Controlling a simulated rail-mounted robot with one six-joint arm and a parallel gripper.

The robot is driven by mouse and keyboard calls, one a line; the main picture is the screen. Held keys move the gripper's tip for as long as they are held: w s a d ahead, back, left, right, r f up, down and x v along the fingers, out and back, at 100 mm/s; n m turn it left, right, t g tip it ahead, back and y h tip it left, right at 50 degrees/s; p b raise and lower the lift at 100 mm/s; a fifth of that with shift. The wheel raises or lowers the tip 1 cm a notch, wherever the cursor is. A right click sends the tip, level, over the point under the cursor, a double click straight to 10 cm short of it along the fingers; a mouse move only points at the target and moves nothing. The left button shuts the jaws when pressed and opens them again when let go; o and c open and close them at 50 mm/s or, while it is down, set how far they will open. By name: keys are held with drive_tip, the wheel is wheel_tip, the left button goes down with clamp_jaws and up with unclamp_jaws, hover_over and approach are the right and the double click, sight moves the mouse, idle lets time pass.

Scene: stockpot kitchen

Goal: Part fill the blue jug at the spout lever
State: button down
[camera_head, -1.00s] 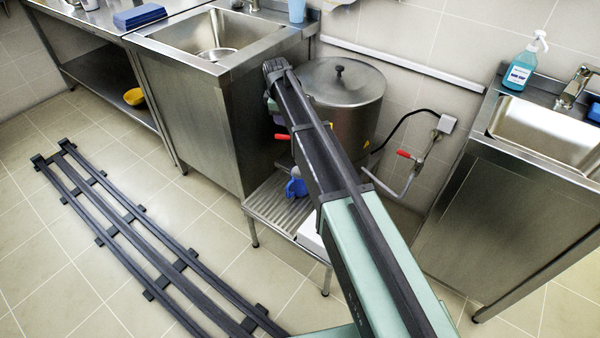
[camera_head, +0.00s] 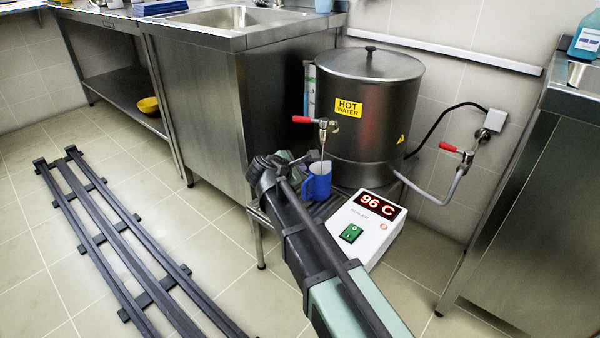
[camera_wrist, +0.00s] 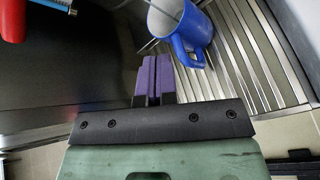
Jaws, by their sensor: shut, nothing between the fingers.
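The blue jug (camera_head: 317,184) stands upright on the slatted stand (camera_head: 262,213), under the spout (camera_head: 323,135) of the steel hot-water pot (camera_head: 365,100). A thin stream seems to run from the spout into the jug. The red spout lever (camera_head: 302,119) points left. In the wrist view the jug (camera_wrist: 197,28) is at the upper right, its handle towards me; its fill level cannot be made out. My gripper's purple fingers (camera_wrist: 153,78) are together and empty, left of the jug and apart from it. A red piece, likely the lever (camera_wrist: 12,20), shows at the upper left.
A white heater box (camera_head: 365,228) reading 96 C is right of the jug. A second red-levered tap (camera_head: 452,148) is on the right wall. A steel sink cabinet (camera_head: 195,110) stands left, close to the stand. Floor rails (camera_head: 115,235) run at left.

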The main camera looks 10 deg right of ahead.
drive_tip(key=s+f+n+t+h+b, duration=0.1)
drive_tip(key=s+f+n+t+b, duration=0.1)
drive_tip(key=s+n+t, duration=0.15)
drive_tip(key=n+t+y+p, duration=0.1)
drive_tip(key=n+t+y, duration=0.1)
drive_tip(key=n+t, duration=0.5)
approach(302, 121)
drive_tip(key=shift+n+g, duration=0.45)
drive_tip(key=shift+n, duration=0.1)
drive_tip(key=p+x, duration=0.1)
drive_tip(key=x, duration=0.1)
drive_tip(key=p+x, duration=0.1)
drive_tip(key=x, duration=0.2)
drive_tip(key=p+x, duration=0.1)
drive_tip(key=x, duration=0.1)
drive_tip(key=shift+w+a+r, duration=0.1)
drive_tip(key=shift+w+r, duration=0.2)
drive_tip(key=shift+r, duration=0.15)
